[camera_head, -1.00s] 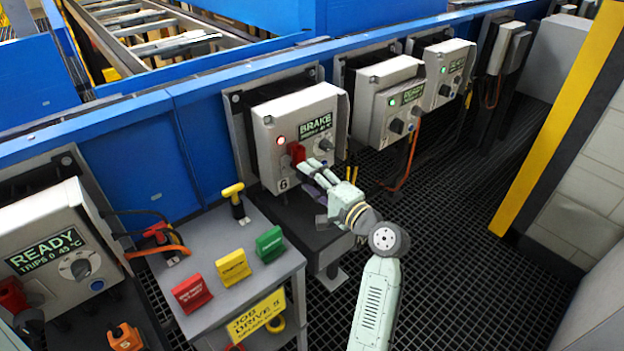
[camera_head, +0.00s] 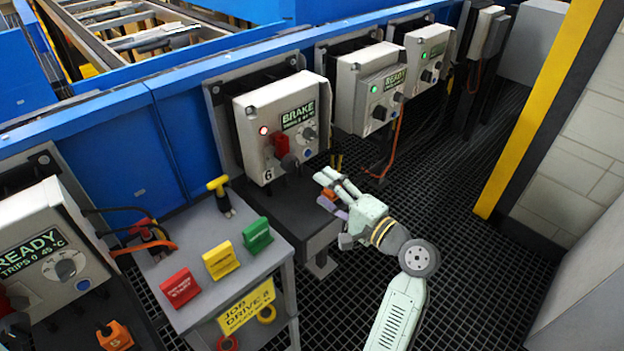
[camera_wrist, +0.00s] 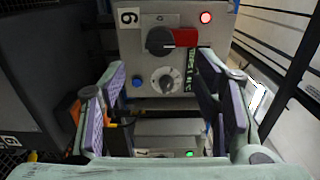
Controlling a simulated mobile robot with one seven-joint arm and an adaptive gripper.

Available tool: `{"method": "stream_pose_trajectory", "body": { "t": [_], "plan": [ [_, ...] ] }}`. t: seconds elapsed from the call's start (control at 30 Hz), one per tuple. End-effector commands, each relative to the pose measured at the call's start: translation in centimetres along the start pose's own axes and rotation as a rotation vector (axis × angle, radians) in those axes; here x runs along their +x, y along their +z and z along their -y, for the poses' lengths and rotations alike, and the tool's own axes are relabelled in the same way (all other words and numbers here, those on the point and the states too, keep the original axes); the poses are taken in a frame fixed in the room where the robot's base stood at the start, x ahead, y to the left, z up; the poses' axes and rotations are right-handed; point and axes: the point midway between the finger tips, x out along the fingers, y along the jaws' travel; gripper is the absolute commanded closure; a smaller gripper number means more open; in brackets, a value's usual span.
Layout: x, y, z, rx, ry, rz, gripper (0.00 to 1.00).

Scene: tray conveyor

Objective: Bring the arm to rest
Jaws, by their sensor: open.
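My gripper (camera_head: 330,191) is open and empty, in front of and to the lower right of the grey drive box marked BRAKE (camera_head: 268,128), clear of it. That box shows a red lamp, a red switch handle (camera_head: 281,146) and a dial. In the wrist view the open fingers (camera_wrist: 163,105) stand left and right, with the box (camera_wrist: 220,70) beyond them. There its number 6, a lit red lamp, the red and black switch handle (camera_wrist: 172,40), a dial and a blue button show between and above the fingers.
A small grey table (camera_head: 208,297) holds red (camera_head: 180,288), yellow (camera_head: 220,260) and green (camera_head: 257,235) tags and a yellow-handled tool (camera_head: 220,194). A READY box (camera_head: 45,255) stands at left; more stand to the right. A yellow post (camera_head: 540,110) and wall are at right. Open grated floor lies between.

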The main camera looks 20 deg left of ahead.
Motion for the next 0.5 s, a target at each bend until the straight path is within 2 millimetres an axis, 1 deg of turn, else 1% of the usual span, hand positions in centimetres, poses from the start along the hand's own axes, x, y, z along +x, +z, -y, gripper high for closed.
{"method": "stream_pose_trajectory", "body": {
  "t": [0.03,0.1,0.2,0.5],
  "plan": [
    [-0.7,-0.1,0.0,0.0,0.0,-0.002,0.44],
    [-1.2,0.0,0.0,0.0,0.0,-0.001,0.44],
    [-1.6,0.0,0.0,0.0,0.0,0.001,0.44],
    [-1.7,0.0,0.0,0.0,0.0,0.001,0.44]
  ]
}}
